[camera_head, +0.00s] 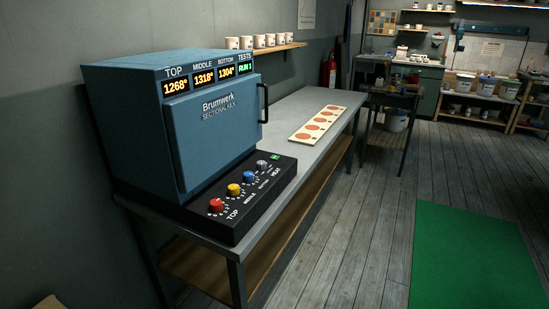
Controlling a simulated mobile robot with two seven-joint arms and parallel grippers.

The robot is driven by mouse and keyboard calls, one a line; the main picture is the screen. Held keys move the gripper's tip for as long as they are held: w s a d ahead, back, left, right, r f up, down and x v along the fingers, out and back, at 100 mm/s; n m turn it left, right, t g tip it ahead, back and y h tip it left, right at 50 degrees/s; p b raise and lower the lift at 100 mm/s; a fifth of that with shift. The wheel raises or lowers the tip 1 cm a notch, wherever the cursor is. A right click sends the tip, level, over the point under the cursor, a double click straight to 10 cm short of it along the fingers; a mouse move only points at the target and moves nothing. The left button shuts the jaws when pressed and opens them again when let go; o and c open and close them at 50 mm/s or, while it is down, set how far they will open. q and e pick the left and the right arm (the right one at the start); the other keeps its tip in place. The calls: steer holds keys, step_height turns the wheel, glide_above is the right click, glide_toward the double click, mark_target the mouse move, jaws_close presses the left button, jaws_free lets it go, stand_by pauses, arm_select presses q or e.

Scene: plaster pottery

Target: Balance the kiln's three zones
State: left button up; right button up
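The blue Brumwerk kiln (215,130) stands on a long grey table (290,107) with its door shut. Its displays (204,79) read TOP 1268°, MIDDLE 1318°, BOTTOM 1304°, and TESTS shows RUN 1 in green. In front of it is a black control panel (222,222) with a red knob (215,205) by the TOP label, a yellow knob (234,190), a blue knob (248,177) and a grey knob (262,166). A small green lit button (275,156) is at the panel's far end. Neither gripper is in view.
A pale board with orange discs (318,123) lies farther along the table. Several cups (259,41) stand on a wall shelf. A red fire extinguisher (331,72) hangs behind. A green mat (470,255) lies on the wooden floor at right; the floor beside the table is clear.

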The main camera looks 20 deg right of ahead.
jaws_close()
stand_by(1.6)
